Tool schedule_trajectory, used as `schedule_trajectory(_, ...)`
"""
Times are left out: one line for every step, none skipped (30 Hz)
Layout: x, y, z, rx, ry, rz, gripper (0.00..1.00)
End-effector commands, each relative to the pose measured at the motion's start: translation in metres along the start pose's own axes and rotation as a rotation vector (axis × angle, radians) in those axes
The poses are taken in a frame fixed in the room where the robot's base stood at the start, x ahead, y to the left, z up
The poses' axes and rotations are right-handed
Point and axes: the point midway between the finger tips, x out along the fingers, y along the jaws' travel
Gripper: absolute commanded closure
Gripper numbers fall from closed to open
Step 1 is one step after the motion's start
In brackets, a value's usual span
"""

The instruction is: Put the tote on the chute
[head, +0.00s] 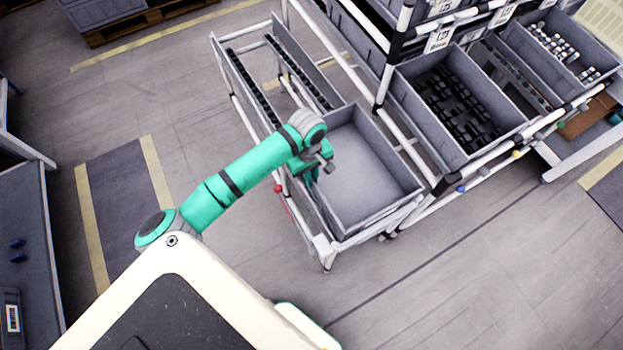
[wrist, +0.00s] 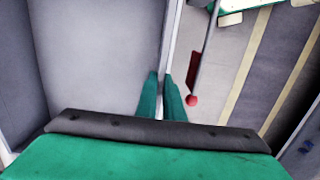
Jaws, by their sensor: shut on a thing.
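The grey empty tote (head: 365,172) sits on the lower front end of the chute (head: 283,85), a white-tubed frame with black roller tracks. The tote looks level with the rails around it. My gripper (head: 312,172) is at the tote's left wall. In the wrist view, the two green fingers of my gripper (wrist: 161,100) are closed on either side of the tote's rim (wrist: 171,45). The tote's inside floor (wrist: 95,55) shows to the left of the fingers. The tote's underside is hidden, so its contact with the rollers cannot be seen.
A grey bin of black parts (head: 460,105) stands on the rack right of the tote. A red-knobbed lever (head: 279,189) is beside the chute's left side; its knob (wrist: 191,100) is close to my fingers. The floor (head: 450,280) in front is clear.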

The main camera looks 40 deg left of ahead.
Motion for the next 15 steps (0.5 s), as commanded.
schedule_trajectory(0.0054,0.0006,0.0001,0.0,-0.001,0.003,1.0)
schedule_trajectory(0.0079,0.0005,-0.0001,0.0,-0.001,0.003,1.0)
schedule_trajectory(0.0099,0.0003,-0.0004,0.0,-0.001,0.003,1.0)
schedule_trajectory(0.0105,0.0001,-0.0008,-0.001,-0.001,0.003,1.0)
schedule_trajectory(0.0106,-0.0001,-0.0011,-0.001,0.0,0.003,1.0)
schedule_trajectory(0.0104,-0.0001,-0.0012,-0.001,0.0,0.003,1.0)
schedule_trajectory(0.0103,-0.0001,-0.0012,-0.001,0.0,0.003,1.0)
schedule_trajectory(0.0102,-0.0001,-0.0012,-0.001,0.0,0.003,1.0)
schedule_trajectory(0.0102,-0.0001,-0.0012,-0.001,0.0,0.003,1.0)
schedule_trajectory(0.0102,-0.0001,-0.0012,-0.001,0.0,0.003,1.0)
schedule_trajectory(0.0105,0.0,-0.0011,-0.001,0.0,0.003,1.0)
schedule_trajectory(0.0112,0.0,-0.0011,-0.001,0.0,0.003,1.0)
schedule_trajectory(0.0119,0.0,-0.0012,-0.001,0.0,0.003,1.0)
schedule_trajectory(0.0127,0.0,-0.0012,-0.001,0.0,0.003,1.0)
schedule_trajectory(0.0136,-0.0006,-0.0011,-0.001,-0.001,0.001,0.88)
